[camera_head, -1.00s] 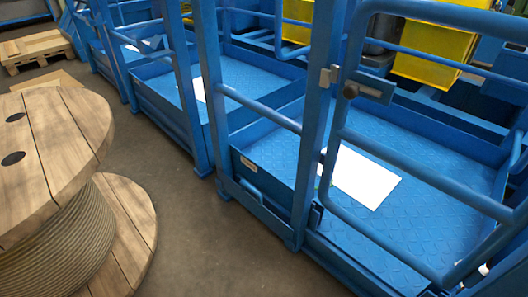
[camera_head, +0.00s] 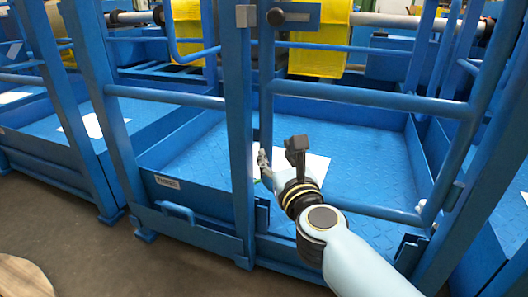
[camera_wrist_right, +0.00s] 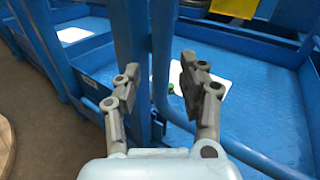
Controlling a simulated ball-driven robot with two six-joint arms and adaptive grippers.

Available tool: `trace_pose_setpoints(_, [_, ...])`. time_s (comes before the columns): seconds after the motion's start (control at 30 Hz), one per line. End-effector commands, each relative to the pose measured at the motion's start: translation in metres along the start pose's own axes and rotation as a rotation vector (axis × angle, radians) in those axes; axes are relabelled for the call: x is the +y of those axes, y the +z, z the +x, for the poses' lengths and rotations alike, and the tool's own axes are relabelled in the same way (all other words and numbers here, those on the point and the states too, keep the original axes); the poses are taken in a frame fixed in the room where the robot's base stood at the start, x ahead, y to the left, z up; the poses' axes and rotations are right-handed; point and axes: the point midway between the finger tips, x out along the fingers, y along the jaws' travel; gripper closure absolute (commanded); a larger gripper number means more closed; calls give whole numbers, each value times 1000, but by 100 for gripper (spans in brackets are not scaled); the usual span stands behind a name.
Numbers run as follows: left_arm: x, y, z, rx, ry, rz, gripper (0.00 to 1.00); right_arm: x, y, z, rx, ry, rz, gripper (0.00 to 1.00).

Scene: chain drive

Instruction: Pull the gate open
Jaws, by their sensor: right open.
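The blue tubular gate (camera_head: 370,101) stands in the front of the blue cage, its left upright beside the fixed post (camera_head: 240,120) with a narrow gap between. My right gripper (camera_head: 262,163) is in front of the gate's lower left, partly hidden by my wrist. In the right wrist view my right gripper (camera_wrist_right: 155,82) is open, with the gate's upright (camera_wrist_right: 162,60) showing between its fingers. I cannot tell whether they touch. My left gripper is not in view.
Inside the cage is a blue patterned floor (camera_head: 350,150) with a white sheet (camera_head: 316,167). Yellow bins (camera_head: 318,50) stand behind. More blue cages are at the left. The grey floor (camera_head: 90,245) is clear at front left, beside a wooden spool edge (camera_head: 22,278).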

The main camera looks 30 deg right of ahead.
Motion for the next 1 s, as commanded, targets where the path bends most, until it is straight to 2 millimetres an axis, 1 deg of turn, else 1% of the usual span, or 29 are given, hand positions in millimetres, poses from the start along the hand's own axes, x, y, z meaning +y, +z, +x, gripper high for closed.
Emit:
trace_pose_setpoints(0.07, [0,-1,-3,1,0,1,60,-2,5,5,-14,-11,59,58])
trace_pose_setpoints(0.17, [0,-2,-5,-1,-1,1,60,-2,11,17,-21,-13,76,58])
trace_pose_setpoints(0.5, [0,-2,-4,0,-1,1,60,-3,11,82,-18,-12,69,58])
trace_pose_setpoints(0.6, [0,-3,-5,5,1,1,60,-3,9,96,-16,-11,69,58])
trace_pose_setpoints(0.7, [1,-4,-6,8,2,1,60,-3,10,105,-16,-11,68,58])
trace_pose_setpoints(0.8, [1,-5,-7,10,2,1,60,-3,10,109,-15,-11,67,58])
trace_pose_setpoints(1.0, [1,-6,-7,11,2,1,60,-4,10,110,-16,-11,67,58])
